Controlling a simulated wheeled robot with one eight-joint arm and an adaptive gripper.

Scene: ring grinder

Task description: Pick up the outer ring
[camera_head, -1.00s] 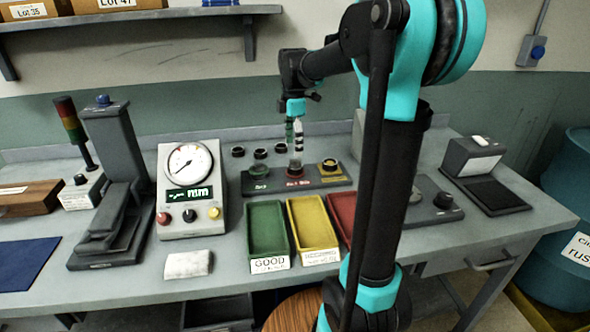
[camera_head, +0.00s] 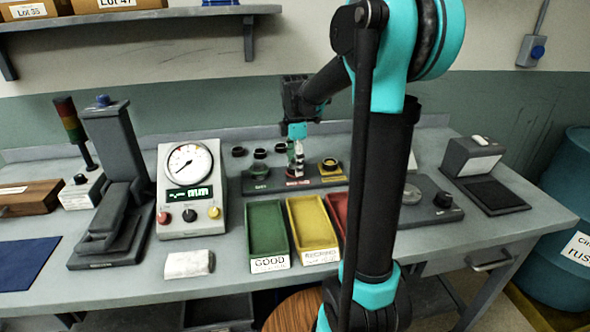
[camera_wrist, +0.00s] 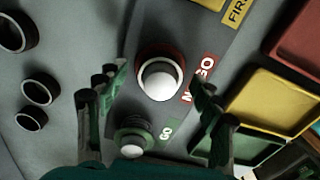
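Three dark rings lie on the bench behind the gauge stand, at the left (camera_head: 238,152), middle (camera_head: 259,153) and right (camera_head: 280,147). They also show at the left of the wrist view: a large one (camera_wrist: 14,32) and two smaller ones (camera_wrist: 41,89) and (camera_wrist: 31,119). I cannot tell which is the outer ring. My gripper (camera_wrist: 158,88) is open, pointing down over the NO-GO post (camera_wrist: 160,80), with a finger on either side. A pale-rimmed round part surrounds this white-topped post; I cannot tell whether it is a ring. No contact shows.
The gauge stand (camera_head: 250,185) also has a GO post (camera_wrist: 132,146) near my fingers and a yellow station (camera_head: 330,165). The green tray (camera_head: 268,232), yellow tray (camera_head: 312,225) and red tray (camera_head: 338,208) stand in front. The dial gauge unit (camera_head: 190,190) is to the left.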

